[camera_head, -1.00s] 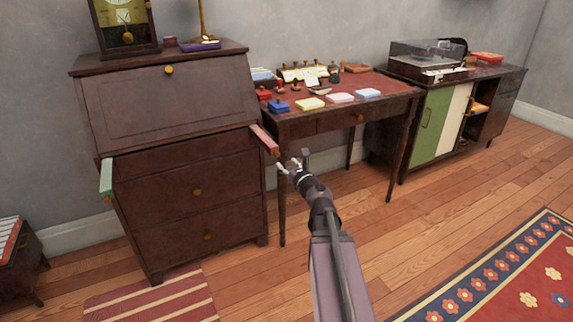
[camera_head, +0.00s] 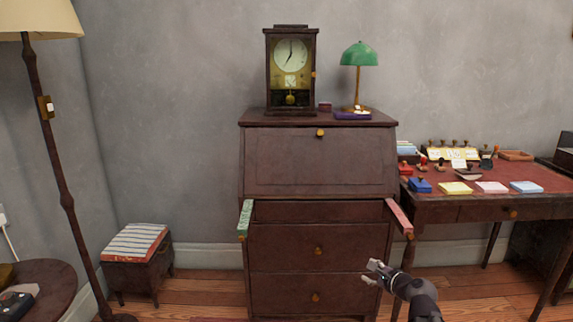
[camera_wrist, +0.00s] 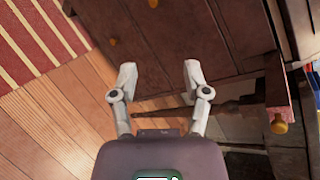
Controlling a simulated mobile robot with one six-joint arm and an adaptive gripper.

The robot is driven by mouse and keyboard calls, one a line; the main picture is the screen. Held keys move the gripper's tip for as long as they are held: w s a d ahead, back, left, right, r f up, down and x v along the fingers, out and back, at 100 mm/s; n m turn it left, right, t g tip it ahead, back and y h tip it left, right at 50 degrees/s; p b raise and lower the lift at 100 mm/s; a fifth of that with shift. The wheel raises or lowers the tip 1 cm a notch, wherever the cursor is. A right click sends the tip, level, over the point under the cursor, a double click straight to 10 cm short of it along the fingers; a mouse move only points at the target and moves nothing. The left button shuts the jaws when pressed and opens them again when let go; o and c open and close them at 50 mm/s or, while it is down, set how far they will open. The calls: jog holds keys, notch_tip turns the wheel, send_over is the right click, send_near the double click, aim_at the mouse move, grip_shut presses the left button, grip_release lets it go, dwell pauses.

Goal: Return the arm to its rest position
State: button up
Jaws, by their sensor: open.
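My gripper (camera_head: 372,273) is low at the right front of the dark wooden bureau (camera_head: 318,160) in the head view. It is open and empty. In the wrist view my gripper (camera_wrist: 158,80) shows two spread fingers with nothing between them, pointing at the bureau front (camera_wrist: 170,35). Most of my arm lies below the head view's lower edge. The narrow red-fronted support (camera_head: 399,216) and the green-fronted one (camera_head: 245,218) both stick out from the bureau. The red-fronted one also shows at the right of the wrist view (camera_wrist: 279,105).
A red-topped desk (camera_head: 470,185) with stamps and colored pads stands to the right. A clock (camera_head: 290,68) and a green lamp (camera_head: 359,56) stand on the bureau. A striped stool (camera_head: 136,243), floor lamp (camera_head: 55,150) and round table (camera_head: 45,280) are left. Floor shows between stool and bureau.

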jog(key=s+a+f+n+g, duration=0.6)
jog(key=a+f+n, duration=0.15)
jog(key=n, duration=0.25)
jog(key=s+f+n+g+h, duration=0.4)
jog(key=s+n+g+h, duration=0.2)
jog(key=s+n, duration=0.45)
notch_tip(320, 180, up, 38)
jog(key=p, duration=3.9)
jog(key=shift+w+a+r+n+g, duration=0.2)
jog(key=shift+w+a+n+g, duration=0.05)
jog(key=shift+a+n+g, duration=0.1)
jog(key=shift+c, duration=0.3)
